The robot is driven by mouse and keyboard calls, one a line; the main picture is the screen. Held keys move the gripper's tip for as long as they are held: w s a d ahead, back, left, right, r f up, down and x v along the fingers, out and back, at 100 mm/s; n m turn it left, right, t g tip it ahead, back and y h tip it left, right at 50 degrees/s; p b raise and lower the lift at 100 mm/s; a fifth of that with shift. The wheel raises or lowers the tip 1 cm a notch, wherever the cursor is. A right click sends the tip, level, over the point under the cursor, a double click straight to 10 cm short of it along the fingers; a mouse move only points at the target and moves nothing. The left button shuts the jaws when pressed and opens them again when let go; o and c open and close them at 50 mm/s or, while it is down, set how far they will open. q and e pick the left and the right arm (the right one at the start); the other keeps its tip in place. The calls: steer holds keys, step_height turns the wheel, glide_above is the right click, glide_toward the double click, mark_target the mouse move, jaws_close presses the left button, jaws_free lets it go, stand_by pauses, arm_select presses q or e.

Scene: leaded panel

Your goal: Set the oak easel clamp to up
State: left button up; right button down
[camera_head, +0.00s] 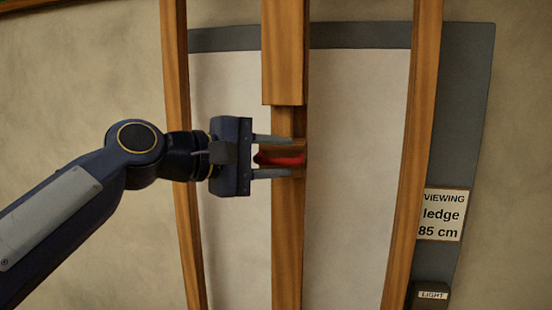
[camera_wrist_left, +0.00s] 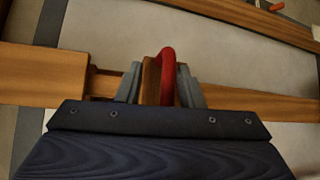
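The oak easel (camera_head: 285,230) has a central wooden mast with a thicker upper section ending just above the clamp. The clamp is a small wooden block (camera_head: 296,147) with a red lever (camera_head: 283,160) that lies about level in the head view. My left gripper (camera_head: 272,156) is at the clamp, with one finger above and one below the lever. The fingers are apart, with the lever nearer the lower one. In the left wrist view the red lever (camera_wrist_left: 167,75) stands between the two fingers (camera_wrist_left: 160,86). My right gripper is not in view.
Wooden easel legs stand on the left (camera_head: 178,120) and right (camera_head: 418,130) of the mast. A pale panel (camera_head: 350,150) lies behind them. A "VIEWING ledge 85 cm" sign (camera_head: 442,214) and a "LIGHT" box (camera_head: 430,296) are at right.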

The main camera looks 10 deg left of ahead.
arm_select(q)
steer(key=shift+f, duration=0.15)
steer(key=shift+s+a, duration=0.15)
steer(key=shift+a, duration=0.15)
steer(key=b+v, duration=0.2)
steer(key=v, duration=0.5)
steer(key=shift+s, duration=0.2)
